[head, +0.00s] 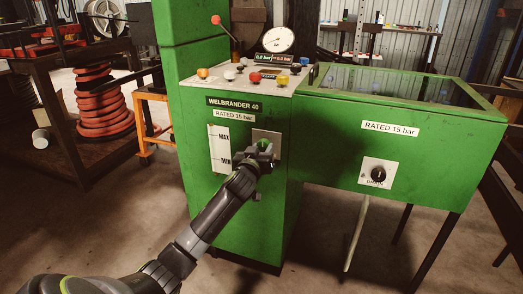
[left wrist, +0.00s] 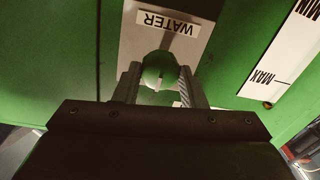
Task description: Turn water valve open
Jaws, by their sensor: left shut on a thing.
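The water valve is a round green knob (left wrist: 159,72) with a light mark on its face, seen in the left wrist view below a plate (left wrist: 205,40) labelled WATER. In the head view the valve plate (head: 267,138) is on the front of the green machine, partly hidden by my gripper. My left gripper (head: 264,148) reaches the plate from below left. In the left wrist view its two fingers (left wrist: 159,88) are on either side of the knob, shut on it. My right gripper is not in view.
The green WELBRANDER 40 cabinet (head: 236,185) has a MAX/MIN gauge (head: 220,149) left of the valve. Several coloured knobs and a dial (head: 278,39) are on top. A glass-topped green box (head: 400,140) with a black knob (head: 378,174) stands at right. Orange hoses (head: 103,105) are stacked at left.

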